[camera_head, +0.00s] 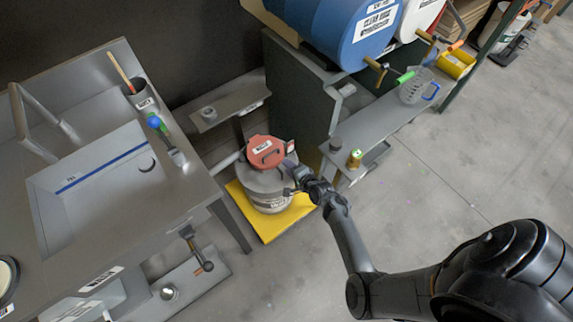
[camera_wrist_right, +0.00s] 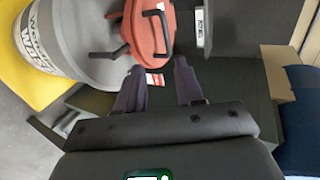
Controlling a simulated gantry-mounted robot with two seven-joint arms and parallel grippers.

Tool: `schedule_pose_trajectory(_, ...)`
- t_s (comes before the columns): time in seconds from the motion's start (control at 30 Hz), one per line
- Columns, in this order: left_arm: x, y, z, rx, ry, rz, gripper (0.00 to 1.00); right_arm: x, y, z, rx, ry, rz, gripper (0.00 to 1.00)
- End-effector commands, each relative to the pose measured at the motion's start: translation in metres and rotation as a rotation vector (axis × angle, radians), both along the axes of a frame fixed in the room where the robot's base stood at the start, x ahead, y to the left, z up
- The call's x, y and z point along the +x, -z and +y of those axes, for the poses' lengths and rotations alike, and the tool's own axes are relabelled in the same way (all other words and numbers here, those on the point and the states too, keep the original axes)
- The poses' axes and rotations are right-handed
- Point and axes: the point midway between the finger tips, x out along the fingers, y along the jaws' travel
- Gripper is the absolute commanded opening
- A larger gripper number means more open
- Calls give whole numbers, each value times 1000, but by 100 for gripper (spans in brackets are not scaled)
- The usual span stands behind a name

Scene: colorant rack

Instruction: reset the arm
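My right arm comes in from the lower right of the head view. Its gripper (camera_head: 291,178) is beside the grey drum with a red lid. The red lid (camera_head: 266,152) with a black handle lies on top of the grey drum (camera_head: 262,187). The red lid also shows just beyond the fingertips in the right wrist view (camera_wrist_right: 152,22). I cannot tell whether a finger touches the lid or the drum. My left gripper is not in view.
The drum stands on a yellow base (camera_head: 262,226) between a grey sink bench (camera_head: 100,215) and a dark rack cabinet. The rack holds a blue barrel (camera_head: 345,30) and a white one (camera_head: 422,14) above a grey shelf (camera_head: 385,120).

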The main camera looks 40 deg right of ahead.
Motion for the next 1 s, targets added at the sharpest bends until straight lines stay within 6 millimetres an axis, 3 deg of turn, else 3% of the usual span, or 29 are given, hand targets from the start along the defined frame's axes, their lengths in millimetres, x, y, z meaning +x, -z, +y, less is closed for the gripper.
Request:
schedule_pose_trajectory(0.4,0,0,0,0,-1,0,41,-1,0,0,0,0,0,37)
schedule_pose_trajectory(0.53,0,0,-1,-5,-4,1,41,-10,8,-1,-1,0,16,37)
schedule_pose_trajectory(0.67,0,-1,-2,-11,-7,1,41,-37,27,-7,-15,-4,62,37)
schedule_pose_trajectory(0.77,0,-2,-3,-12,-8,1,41,-67,42,-11,-65,-48,111,37)
schedule_pose_trajectory(0.9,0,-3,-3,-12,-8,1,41,-96,21,-15,-227,-166,153,37)
schedule_pose_trajectory(1.0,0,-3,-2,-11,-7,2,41,-110,-3,1,-379,-304,222,37)
